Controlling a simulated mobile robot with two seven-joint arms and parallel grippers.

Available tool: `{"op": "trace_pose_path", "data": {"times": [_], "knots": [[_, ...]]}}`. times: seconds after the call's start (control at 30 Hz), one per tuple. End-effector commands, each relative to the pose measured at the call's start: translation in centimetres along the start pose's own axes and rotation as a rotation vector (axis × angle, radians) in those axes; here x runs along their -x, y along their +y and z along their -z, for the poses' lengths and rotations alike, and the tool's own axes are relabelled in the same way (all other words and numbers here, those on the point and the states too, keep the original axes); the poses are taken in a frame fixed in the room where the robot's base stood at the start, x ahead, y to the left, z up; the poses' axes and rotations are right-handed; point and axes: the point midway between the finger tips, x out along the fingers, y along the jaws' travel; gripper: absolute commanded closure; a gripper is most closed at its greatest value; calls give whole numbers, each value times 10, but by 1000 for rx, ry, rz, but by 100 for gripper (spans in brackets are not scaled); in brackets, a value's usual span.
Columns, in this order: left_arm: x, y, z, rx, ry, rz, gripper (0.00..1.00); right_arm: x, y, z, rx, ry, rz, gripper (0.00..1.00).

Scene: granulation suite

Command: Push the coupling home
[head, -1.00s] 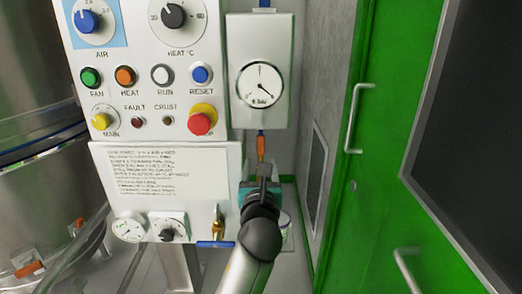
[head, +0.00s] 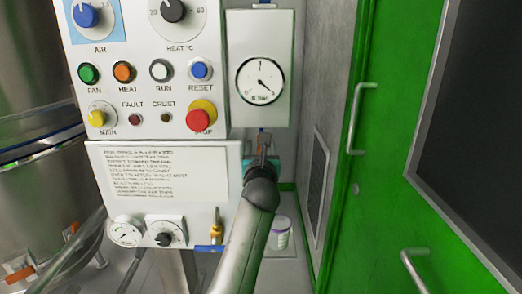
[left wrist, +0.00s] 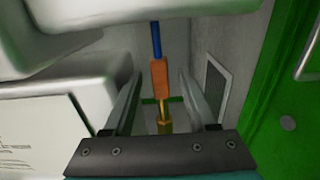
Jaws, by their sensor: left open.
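The orange coupling (left wrist: 160,78) hangs upright on a blue line (left wrist: 156,40) in the left wrist view. A brass fitting (left wrist: 165,124) is directly below it; I cannot tell whether the two are fully joined. My left gripper (head: 264,146) is open under the gauge box, with one finger on each side of the coupling and a visible gap to both. In the head view the gripper mostly hides the coupling. My right gripper is in neither view.
The gauge box (head: 246,112) is just above the gripper. The control panel (head: 150,100) and the lower box (head: 205,160) stand close on the left. A grey wall and a green door (head: 385,180) are on the right.

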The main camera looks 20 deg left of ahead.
Motion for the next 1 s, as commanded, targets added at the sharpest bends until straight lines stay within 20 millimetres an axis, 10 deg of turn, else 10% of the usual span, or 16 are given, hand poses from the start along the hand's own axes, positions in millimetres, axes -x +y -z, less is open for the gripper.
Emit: {"op": "trace_pose_path", "data": {"times": [0.37,1.0], "knots": [[-3,0,0,1,0,0,43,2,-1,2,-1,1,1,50],[-3,0,0,1,0,0,100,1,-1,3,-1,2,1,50]]}}
